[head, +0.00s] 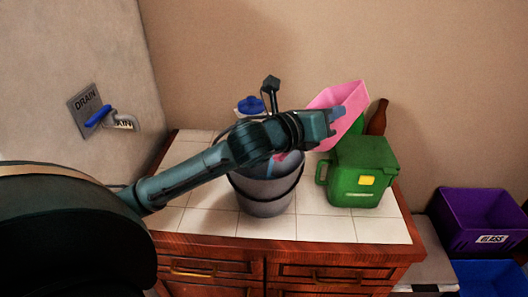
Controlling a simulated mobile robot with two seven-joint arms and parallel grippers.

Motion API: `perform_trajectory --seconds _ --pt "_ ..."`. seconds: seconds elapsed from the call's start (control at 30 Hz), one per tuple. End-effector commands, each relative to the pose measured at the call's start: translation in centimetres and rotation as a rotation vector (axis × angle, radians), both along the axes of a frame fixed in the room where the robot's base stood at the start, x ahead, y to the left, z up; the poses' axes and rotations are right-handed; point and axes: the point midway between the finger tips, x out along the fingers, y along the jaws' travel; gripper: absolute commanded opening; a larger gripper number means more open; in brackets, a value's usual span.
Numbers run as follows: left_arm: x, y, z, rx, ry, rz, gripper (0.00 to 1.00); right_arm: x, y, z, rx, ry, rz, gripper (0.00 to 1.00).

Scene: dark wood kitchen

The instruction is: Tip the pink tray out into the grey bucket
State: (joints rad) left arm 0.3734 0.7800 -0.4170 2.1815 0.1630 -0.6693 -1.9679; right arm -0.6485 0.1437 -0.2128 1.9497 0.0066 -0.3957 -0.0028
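The pink tray (350,94) is tilted, behind and left of the green box-shaped container in the head view. My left arm reaches across from the left, over the grey bucket (265,207). My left gripper (338,113) is at the tray and looks shut on its wall; the wrist hides part of the contact. The bucket stands upright on the white tiled top, left of the tray. Its mouth is partly hidden by my forearm, and something pink and bluish shows inside. My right gripper is not in view.
The green container (362,172) with a yellow label stands right of the bucket. A brown bottle (377,117) and a blue-lidded container (250,106) stand at the back. A purple bin (482,220) is at the right. The tiles in front are clear.

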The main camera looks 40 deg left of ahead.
Motion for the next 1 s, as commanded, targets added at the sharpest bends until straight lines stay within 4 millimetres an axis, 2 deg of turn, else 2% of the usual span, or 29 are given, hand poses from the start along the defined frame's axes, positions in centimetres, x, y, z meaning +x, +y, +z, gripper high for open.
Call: perform_trajectory --seconds 1.0 --pt "-0.4 1.5 0.2 -0.118 -0.036 -0.001 0.0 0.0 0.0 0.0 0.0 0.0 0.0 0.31"
